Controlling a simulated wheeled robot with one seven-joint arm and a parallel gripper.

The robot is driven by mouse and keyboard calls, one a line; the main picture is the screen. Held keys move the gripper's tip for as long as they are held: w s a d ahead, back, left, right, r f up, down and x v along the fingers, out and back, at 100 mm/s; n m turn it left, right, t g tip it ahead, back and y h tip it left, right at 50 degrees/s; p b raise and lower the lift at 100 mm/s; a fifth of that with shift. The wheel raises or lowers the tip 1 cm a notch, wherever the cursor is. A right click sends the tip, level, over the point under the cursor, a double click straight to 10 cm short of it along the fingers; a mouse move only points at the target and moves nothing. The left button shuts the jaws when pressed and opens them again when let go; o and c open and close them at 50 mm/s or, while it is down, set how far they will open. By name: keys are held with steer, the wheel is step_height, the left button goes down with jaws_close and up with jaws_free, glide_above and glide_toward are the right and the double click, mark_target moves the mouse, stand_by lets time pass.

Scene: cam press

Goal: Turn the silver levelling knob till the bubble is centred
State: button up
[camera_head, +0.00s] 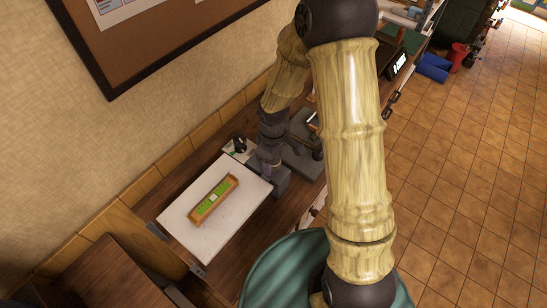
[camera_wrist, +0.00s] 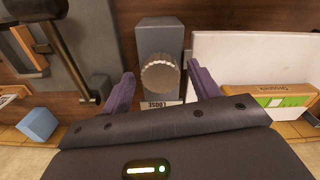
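The silver levelling knob (camera_wrist: 160,75) is a ribbed round knob on a grey block (camera_wrist: 159,36), with a label reading "LOOSE" below it, in the wrist view. My gripper (camera_wrist: 159,82) is open, with one purple finger on each side of the knob and gaps between. In the head view my gripper is mostly hidden by my arm, near the grey block (camera_head: 281,181). The level (camera_head: 214,198), a wooden bar with a green vial, lies on the white plate (camera_head: 190,235). It also shows in the wrist view (camera_wrist: 270,99). The bubble's position is too small to tell.
A grey machine with a dark lever (camera_wrist: 72,60) stands left of the knob in the wrist view. A small blue cube (camera_wrist: 37,124) lies at the lower left. In the head view a wall rises on the left and open tiled floor (camera_head: 460,180) lies on the right.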

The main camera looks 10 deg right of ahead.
step_height(320, 180, up, 17)
steer(key=b, duration=0.1)
steer(key=shift+r+b, duration=0.2)
steer(key=shift+b, duration=0.15)
stand_by(0.4)
steer(key=shift+s+d, duration=0.1)
stand_by(0.4)
